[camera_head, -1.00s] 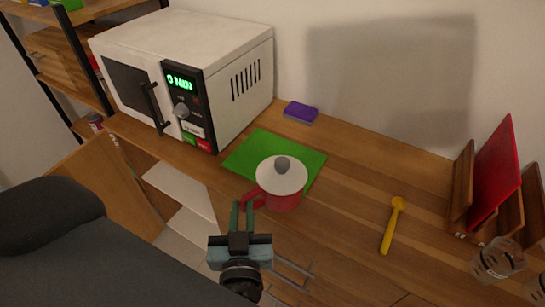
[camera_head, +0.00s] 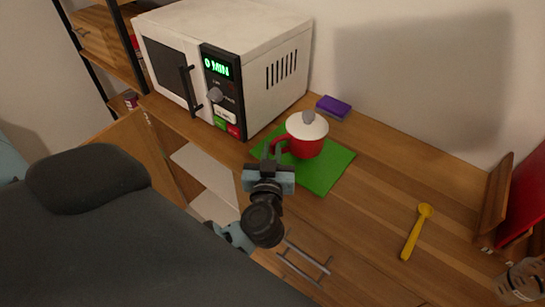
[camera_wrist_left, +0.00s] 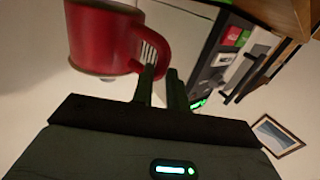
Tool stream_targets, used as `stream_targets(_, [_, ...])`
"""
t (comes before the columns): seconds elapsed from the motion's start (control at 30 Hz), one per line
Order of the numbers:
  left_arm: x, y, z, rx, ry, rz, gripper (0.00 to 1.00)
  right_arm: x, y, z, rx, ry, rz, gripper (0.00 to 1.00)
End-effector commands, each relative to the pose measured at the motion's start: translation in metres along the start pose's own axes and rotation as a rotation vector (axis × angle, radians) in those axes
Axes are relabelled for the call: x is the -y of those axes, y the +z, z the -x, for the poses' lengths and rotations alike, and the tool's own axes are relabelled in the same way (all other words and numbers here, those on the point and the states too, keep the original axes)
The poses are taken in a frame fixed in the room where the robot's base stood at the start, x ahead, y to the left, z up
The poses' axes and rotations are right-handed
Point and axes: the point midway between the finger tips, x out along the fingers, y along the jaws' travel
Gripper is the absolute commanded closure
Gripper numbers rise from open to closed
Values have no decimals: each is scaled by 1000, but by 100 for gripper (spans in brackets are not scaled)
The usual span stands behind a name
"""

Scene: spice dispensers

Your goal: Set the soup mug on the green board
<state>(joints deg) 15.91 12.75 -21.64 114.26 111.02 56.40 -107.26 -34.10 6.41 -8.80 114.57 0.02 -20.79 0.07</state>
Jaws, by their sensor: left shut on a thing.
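The red soup mug (camera_head: 305,147) with a white lid and grey knob is upright over the back left part of the green board (camera_head: 325,176). I cannot tell whether its base touches the board, since the base is partly hidden. My left gripper (camera_head: 274,155) is shut on the mug's handle, on the near left side. In the left wrist view the mug (camera_wrist_left: 98,40) appears upside down, with its handle between the fingertips (camera_wrist_left: 158,78). My right gripper is not in view.
A white microwave (camera_head: 255,50) stands close behind and left of the board. A purple sponge (camera_head: 334,106) lies behind it. A yellow spoon (camera_head: 415,234), wooden rack (camera_head: 495,205) and glass jar (camera_head: 522,282) are to the right. The counter between board and spoon is clear.

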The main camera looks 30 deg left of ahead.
Motion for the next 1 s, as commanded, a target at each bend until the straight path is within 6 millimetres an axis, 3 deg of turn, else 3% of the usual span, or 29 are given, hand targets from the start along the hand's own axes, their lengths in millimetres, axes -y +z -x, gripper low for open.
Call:
stream_targets(0.3, [0,-2,-14,-8,0,3,100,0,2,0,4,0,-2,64])
stream_targets(0.6, [1,34,-13,-3,0,1,100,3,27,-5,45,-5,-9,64])
stream_targets(1.0, [1,34,-13,-7,0,5,100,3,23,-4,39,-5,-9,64])
